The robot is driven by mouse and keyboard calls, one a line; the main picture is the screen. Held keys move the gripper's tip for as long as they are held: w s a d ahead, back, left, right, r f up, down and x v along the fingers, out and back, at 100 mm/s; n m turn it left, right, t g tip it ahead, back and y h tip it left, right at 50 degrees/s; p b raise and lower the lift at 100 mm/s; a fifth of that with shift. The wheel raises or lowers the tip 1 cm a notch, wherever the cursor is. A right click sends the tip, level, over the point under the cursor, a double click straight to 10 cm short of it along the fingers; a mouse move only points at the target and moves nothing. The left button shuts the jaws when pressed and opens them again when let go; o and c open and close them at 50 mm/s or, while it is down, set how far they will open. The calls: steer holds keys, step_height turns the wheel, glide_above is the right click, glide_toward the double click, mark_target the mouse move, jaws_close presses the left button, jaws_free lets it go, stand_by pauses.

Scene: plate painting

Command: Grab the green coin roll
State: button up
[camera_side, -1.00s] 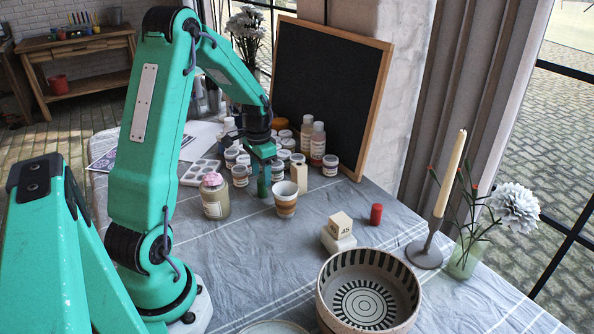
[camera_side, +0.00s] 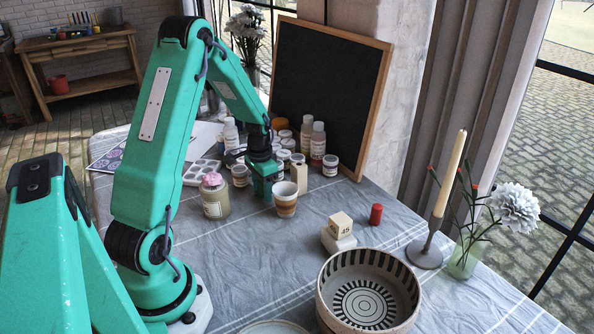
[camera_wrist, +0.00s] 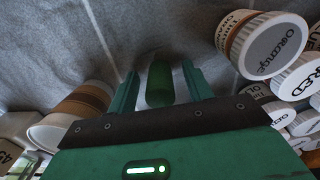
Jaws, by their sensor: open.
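The green coin roll (camera_wrist: 160,84) shows dark green in the wrist view, between the two teal fingers of my gripper (camera_wrist: 160,74). A gap shows on each side of the roll, so my gripper is open around it without closing on it. In the side view my gripper (camera_side: 266,190) points down low over the cloth, just left of a striped cup. The green coin roll cannot be made out there, hidden by the fingers.
Paint pots (camera_side: 240,176) crowd behind. A red roll (camera_side: 376,214) lies farther right, with open cloth in front.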

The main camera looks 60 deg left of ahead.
steer(key=shift+c, duration=0.4)
jaws_close()
steer(key=shift+r, duration=0.15)
steer(key=shift+r, duration=4.9)
